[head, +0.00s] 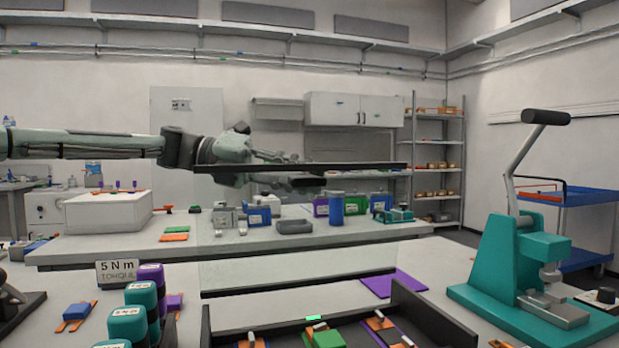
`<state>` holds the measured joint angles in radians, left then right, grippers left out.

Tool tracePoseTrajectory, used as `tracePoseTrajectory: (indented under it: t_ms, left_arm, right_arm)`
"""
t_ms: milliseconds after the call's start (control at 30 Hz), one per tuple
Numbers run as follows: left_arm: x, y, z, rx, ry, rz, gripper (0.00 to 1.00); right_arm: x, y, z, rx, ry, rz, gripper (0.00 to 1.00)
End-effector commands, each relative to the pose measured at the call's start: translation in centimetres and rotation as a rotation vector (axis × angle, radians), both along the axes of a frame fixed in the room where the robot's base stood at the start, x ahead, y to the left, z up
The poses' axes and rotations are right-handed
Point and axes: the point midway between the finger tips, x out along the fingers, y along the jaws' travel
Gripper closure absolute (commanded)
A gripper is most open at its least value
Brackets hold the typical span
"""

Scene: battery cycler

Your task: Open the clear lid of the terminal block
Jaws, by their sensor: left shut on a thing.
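The clear lid (300,266) is a see-through pane with a dark upper bar and a dark lower edge. It stands raised, roughly upright, behind the dark-walled terminal block (435,318) at the bottom of the head view. Orange and green parts show inside the block; its near side is cut off by the frame. My left gripper (312,174) reaches in from the left and is shut on the lid at its dark upper bar, which partly hides the fingers. My right gripper is not in view.
A teal press (513,262) with a tall lever stands at the right. Teal and purple cylinders (141,299) and a "5 N m" sign (117,271) stand at the left. A purple mat (393,283) lies behind the block. A second bench (110,246) stands farther back.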

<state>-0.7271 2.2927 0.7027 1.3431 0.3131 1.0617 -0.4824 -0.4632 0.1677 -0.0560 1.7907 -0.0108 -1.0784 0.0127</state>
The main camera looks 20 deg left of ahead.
Motion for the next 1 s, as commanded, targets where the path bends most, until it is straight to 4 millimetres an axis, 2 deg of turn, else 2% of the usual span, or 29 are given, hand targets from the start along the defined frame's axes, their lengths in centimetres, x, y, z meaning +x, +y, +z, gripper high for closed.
tracePoseTrajectory:
  t_ms: [33, 567, 600, 667, 1000]
  left_arm:
    - [0.47, 0.35, -0.80, 0.012, 0.003, 0.008, 1.00]
    - [0.72, 0.56, -1.29, 0.016, 0.009, 0.004, 1.00]
    - [0.72, 0.55, -1.30, 0.016, 0.009, 0.004, 0.74]
    - [0.70, 0.53, -1.30, 0.015, 0.010, 0.004, 0.67]
    - [0.60, 0.46, -1.09, 0.013, 0.009, 0.000, 0.66]
  right_arm:
    - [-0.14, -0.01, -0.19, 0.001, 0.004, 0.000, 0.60]
    - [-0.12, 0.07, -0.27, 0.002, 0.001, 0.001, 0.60]
    - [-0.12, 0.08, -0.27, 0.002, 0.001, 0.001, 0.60]
    - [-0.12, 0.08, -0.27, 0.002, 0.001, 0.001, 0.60]
    - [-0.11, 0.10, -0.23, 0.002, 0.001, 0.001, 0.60]
